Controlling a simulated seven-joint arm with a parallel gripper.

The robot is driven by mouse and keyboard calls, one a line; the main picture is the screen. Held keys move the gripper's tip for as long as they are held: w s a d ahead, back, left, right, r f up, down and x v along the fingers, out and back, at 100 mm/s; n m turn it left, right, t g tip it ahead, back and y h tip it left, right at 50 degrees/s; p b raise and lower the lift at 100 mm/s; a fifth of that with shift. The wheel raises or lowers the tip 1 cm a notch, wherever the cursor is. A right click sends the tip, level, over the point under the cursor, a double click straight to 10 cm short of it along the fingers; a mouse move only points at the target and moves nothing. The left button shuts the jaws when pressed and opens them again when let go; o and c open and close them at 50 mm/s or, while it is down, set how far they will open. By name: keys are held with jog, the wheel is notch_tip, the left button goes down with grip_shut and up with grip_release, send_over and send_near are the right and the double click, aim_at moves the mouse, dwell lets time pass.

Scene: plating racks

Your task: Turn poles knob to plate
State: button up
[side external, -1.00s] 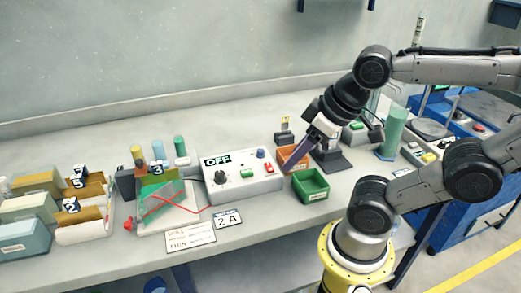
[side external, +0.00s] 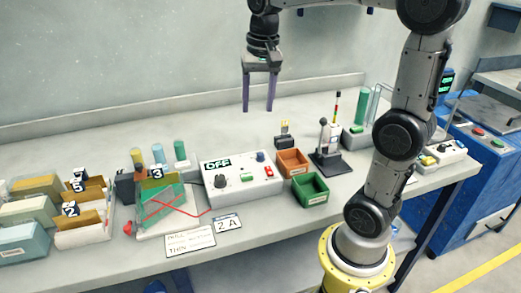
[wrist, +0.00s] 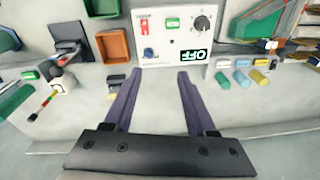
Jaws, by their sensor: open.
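A white control box (side external: 243,190) stands mid-bench with a display reading OFF (side external: 216,164). It carries a black knob (side external: 220,181), a green button (side external: 247,178), a blue knob (side external: 261,156) and a red switch (side external: 268,170). In the wrist view the black knob (wrist: 203,23) and blue knob (wrist: 148,52) show on its panel; their lettering is too small to read, so I cannot tell which is the poles knob. My gripper (side external: 258,107) is open and empty, pointing down, high above and behind the box. Its fingers (wrist: 163,76) hold nothing.
An orange bin (side external: 292,163) and a green bin (side external: 310,189) stand right of the box. A dark stand (side external: 330,164) with a thin upright post is beyond. Left are a green plate with red wire (side external: 160,205) and file racks (side external: 85,222). A card reads 2 A (side external: 228,223).

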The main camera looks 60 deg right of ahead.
jog(key=m+g, duration=0.1)
send_over(260, 154)
notch_tip(260, 154, down, 4)
notch_tip(260, 154, down, 14)
jog(key=shift+d+r, duration=0.1)
jog(key=shift+r, duration=0.15)
grip_shut()
